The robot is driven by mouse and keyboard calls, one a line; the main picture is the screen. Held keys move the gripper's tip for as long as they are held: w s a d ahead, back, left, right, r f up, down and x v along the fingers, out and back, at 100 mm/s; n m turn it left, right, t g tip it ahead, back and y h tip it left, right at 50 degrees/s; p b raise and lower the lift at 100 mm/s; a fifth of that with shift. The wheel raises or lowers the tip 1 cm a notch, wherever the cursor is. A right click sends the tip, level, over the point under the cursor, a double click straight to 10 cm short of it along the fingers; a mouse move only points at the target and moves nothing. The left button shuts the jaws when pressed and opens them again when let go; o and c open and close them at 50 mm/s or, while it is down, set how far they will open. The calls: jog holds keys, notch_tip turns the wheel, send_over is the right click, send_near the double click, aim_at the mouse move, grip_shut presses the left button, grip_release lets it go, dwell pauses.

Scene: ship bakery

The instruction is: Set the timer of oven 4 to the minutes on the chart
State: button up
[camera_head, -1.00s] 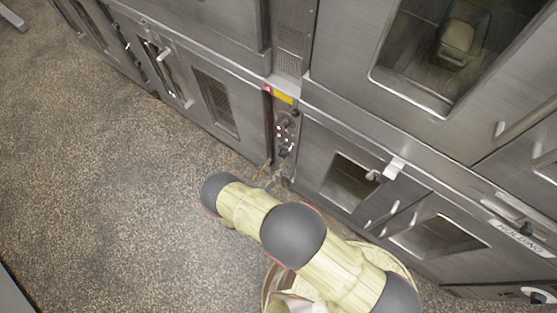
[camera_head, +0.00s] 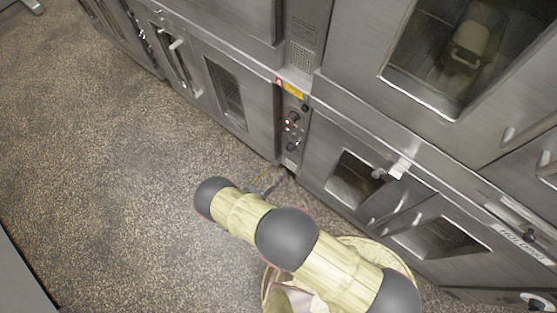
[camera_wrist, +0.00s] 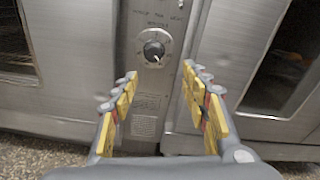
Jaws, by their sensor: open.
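An oven control panel (camera_head: 291,130) with several knobs stands between two lower ovens in the head view. In the wrist view a dark round knob (camera_wrist: 153,49) with a pale pointer sits on a light dial plate on this panel, with small lettering above it that I cannot read. My gripper (camera_wrist: 158,82) is open and empty. Its yellow-padded fingers point toward the panel, one on each side, below and apart from the knob. In the head view my arm hides most of my gripper. I cannot see the chart or tell which oven number this is.
Oven doors with windows flank the panel, the left one (camera_head: 225,92) and the right one (camera_head: 350,180). Door handles (camera_head: 392,172) stick out at the right. A larger oven window (camera_head: 450,55) is above. The speckled floor (camera_head: 110,150) at left is clear.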

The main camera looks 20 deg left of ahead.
aim_at(290, 148)
jog(key=a+b+x, duration=0.1)
jog(key=x, duration=0.8)
jog(key=shift+w+r+t, duration=0.3)
jog(key=shift+w+r, duration=0.05)
jog(key=shift+w, duration=0.25)
jog(key=shift+c, duration=0.7)
jog(key=c, duration=1)
